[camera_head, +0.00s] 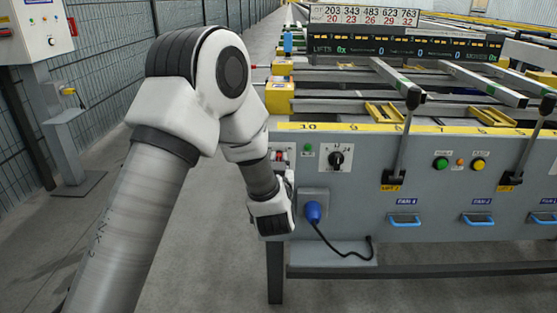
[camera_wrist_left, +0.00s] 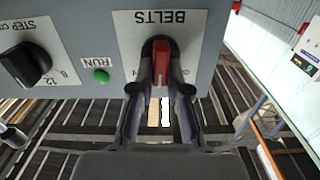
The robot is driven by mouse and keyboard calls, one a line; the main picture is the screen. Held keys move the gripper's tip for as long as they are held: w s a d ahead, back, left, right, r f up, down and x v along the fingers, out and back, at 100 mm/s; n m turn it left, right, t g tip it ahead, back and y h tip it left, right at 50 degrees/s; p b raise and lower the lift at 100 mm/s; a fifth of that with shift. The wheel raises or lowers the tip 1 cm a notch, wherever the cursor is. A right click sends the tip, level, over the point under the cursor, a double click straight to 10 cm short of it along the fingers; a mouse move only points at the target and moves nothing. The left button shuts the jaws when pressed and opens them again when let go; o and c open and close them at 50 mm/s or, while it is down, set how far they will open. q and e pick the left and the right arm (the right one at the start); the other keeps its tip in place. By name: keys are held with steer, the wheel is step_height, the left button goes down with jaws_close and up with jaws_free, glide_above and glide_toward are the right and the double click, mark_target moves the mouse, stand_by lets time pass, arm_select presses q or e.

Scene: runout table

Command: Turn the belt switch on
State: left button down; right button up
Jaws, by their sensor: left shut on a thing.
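The belt switch (camera_wrist_left: 162,55) is a red knob on a white plate marked BELTS on the grey panel. In the left wrist view its red bar stands upright in the picture. It also shows small in the head view (camera_head: 279,155), partly covered by my arm. My left gripper (camera_wrist_left: 161,78) has one dark finger on each side of the knob and is shut on it. The marks beside the knob are mostly hidden by the fingers. In the head view my left gripper (camera_head: 285,180) is at the panel's left end, fingertips largely hidden. My right gripper is not in view.
A green RUN light (camera_head: 308,148) and a black step knob (camera_head: 336,158) are beside the switch. A blue plug (camera_head: 313,212) with a cable sits below. Tall levers (camera_head: 404,135) stand farther right. A control box (camera_head: 38,28) stands at the left; floor between is clear.

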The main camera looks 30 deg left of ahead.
arm_select(q)
steer(key=m+p, duration=0.1)
steer(key=p, duration=0.1)
steer(key=m+p, duration=0.3)
steer(key=shift+w+d+r+m+p, duration=0.1)
steer(key=shift+d+r+m+p, duration=0.15)
steer(key=shift+m+p, duration=0.15)
steer(key=shift+w+f+m+p, duration=0.1)
steer(key=shift+f+m+p, duration=0.05)
steer(key=shift+m+p, duration=0.7)
steer(key=shift+f+m+p, duration=0.15)
steer(key=shift+m+p, duration=0.7)
steer(key=c, duration=1.1)
jaws_free()
steer(key=shift+f, duration=0.1)
steer(key=shift+c, duration=0.2)
steer(key=shift+d, duration=0.1)
